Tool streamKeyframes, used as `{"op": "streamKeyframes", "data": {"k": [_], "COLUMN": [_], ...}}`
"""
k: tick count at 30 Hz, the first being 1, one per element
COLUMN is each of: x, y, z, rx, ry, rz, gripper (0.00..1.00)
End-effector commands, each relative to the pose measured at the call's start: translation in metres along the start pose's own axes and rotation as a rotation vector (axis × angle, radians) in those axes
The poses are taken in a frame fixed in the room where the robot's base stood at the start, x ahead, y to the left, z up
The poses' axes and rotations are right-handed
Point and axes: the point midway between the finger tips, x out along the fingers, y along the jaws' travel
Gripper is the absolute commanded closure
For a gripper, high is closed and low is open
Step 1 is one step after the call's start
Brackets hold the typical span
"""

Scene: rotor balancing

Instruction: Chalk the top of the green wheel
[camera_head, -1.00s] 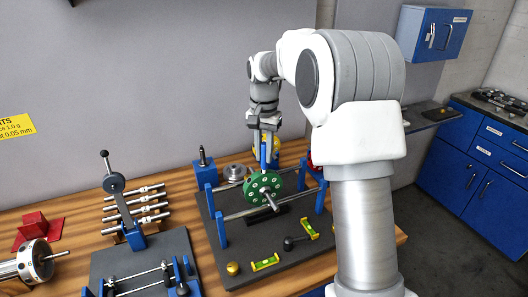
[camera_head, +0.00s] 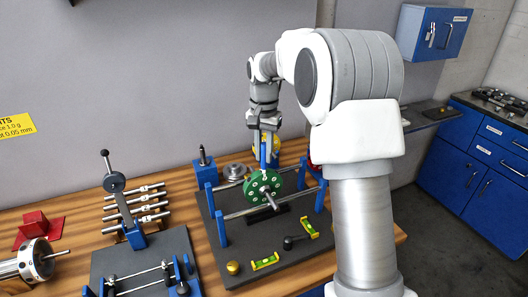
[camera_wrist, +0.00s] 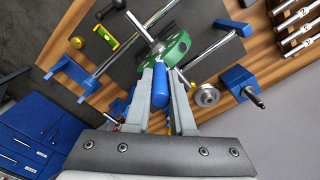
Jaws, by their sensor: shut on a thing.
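The green wheel (camera_head: 264,185) with light dots sits upright on its shaft across the rails of the blue-posted stand on the dark plate. It also shows in the wrist view (camera_wrist: 177,46), just beyond my fingertips. My gripper (camera_head: 264,148) points down above the wheel's top, shut on a blue stick that looks like the chalk (camera_wrist: 160,86). The stick's far end is close to the wheel's rim; I cannot tell whether it touches. Any mark on the rim is too small to make out.
Two yellow-green levels (camera_head: 265,262) and a brass knob (camera_head: 233,268) lie on the plate's front. A grey metal disc (camera_head: 235,171) and a blue block with a post (camera_head: 203,164) stand behind. Several steel shafts (camera_head: 148,208) rest in a rack at left.

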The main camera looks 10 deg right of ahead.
Motion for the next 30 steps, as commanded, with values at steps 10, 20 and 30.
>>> {"op": "streamKeyframes", "data": {"k": [10,20,30], "x": [0.002,-0.020,-0.055], "y": [0.001,0.000,0.000], "z": [0.001,0.000,0.000], "rx": [0.000,0.000,0.000], "ry": [-0.003,-0.002,-0.001], "rz": [0.002,0.002,0.002], "gripper": [1.00,1.00,1.00]}}
